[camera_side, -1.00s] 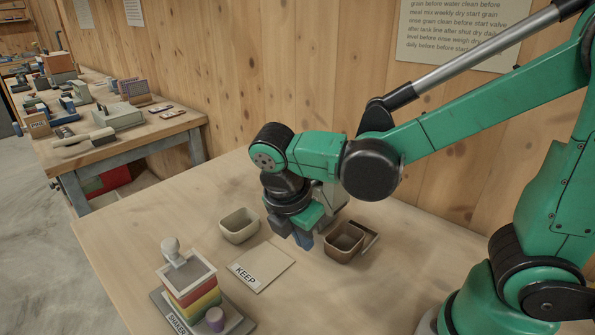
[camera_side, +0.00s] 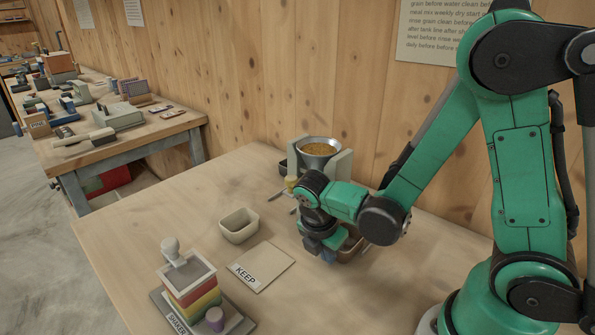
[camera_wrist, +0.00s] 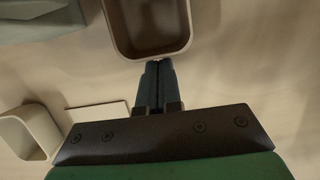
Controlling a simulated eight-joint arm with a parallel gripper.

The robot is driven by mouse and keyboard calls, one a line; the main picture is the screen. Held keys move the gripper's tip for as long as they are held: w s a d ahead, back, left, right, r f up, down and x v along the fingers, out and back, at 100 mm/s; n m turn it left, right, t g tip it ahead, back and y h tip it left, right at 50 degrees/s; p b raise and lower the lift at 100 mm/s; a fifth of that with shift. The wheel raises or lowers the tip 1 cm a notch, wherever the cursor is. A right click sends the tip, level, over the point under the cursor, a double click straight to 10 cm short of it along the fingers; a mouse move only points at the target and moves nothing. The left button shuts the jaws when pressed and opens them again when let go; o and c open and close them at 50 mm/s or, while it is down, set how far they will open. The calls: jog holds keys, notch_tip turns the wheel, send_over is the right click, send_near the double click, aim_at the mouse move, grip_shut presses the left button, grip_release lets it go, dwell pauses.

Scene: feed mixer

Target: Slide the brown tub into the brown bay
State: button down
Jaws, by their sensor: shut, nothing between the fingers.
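The brown tub (camera_side: 350,250) stands on the table, partly hidden behind my gripper in the side view. The wrist view shows the tub's open, empty top (camera_wrist: 150,25) just ahead of the fingers. My gripper (camera_side: 326,257) is low over the table, to the left of the tub. Its blue fingers are shut with nothing between them; in the wrist view their tips (camera_wrist: 157,64) are at the tub's near wall, and I cannot tell whether they touch it. I cannot make out the brown bay in either view.
The mixer with a grain-filled hopper (camera_side: 319,149) stands behind my gripper. A beige tub (camera_side: 239,226) and a KEEP card (camera_side: 261,267) lie to the left. A layered shaker (camera_side: 191,284) stands at the front left. The table's far left is clear.

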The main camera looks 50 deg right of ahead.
aim_at(356, 239)
jog(key=shift+d, duration=0.1)
jog(key=shift+d, duration=1.9)
jog(key=shift+a, duration=0.1)
